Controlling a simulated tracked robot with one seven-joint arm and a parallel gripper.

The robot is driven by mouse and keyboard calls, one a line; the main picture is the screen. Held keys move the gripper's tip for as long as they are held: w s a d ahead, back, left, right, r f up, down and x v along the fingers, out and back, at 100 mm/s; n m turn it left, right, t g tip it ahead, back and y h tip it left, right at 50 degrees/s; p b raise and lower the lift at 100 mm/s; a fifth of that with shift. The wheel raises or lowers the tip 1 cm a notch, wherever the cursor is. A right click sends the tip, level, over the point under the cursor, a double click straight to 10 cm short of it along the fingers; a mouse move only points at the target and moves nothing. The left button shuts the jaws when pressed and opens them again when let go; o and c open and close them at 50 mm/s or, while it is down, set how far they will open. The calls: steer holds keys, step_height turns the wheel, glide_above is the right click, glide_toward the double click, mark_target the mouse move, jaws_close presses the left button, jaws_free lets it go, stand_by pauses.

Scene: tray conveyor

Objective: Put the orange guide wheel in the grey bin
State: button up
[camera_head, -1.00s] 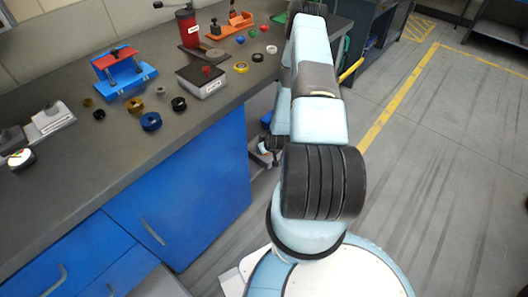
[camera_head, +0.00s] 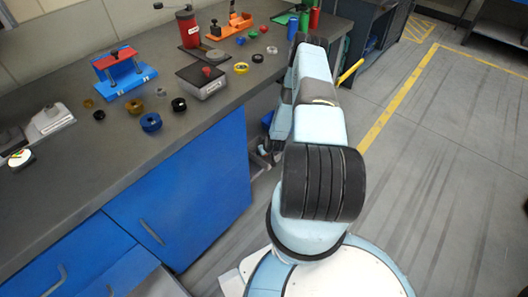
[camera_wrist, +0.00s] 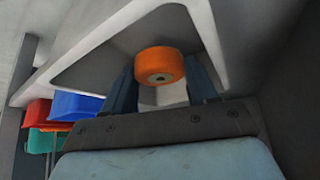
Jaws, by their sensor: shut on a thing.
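The orange guide wheel (camera_wrist: 160,65) shows in the wrist view, between the two dark fingers of my gripper (camera_wrist: 163,84). My gripper is shut on it. In the head view my gripper and the wheel are hidden behind my own arm. No grey bin can be made out for certain in either view. A pale grey surface with a light-edged opening lies beyond the wheel in the wrist view; I cannot tell what it is.
The dark workbench (camera_head: 120,165) runs along the left, with a blue vise (camera_head: 125,80), a grey box (camera_head: 203,80) and several small rings on it. Red and blue bins (camera_wrist: 75,106) show at the left of the wrist view. The floor at right is clear.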

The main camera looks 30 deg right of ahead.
steer(key=shift+f, duration=0.7)
steer(key=o, duration=0.8)
steer(key=shift+r, duration=0.55)
steer(key=v, duration=1.2)
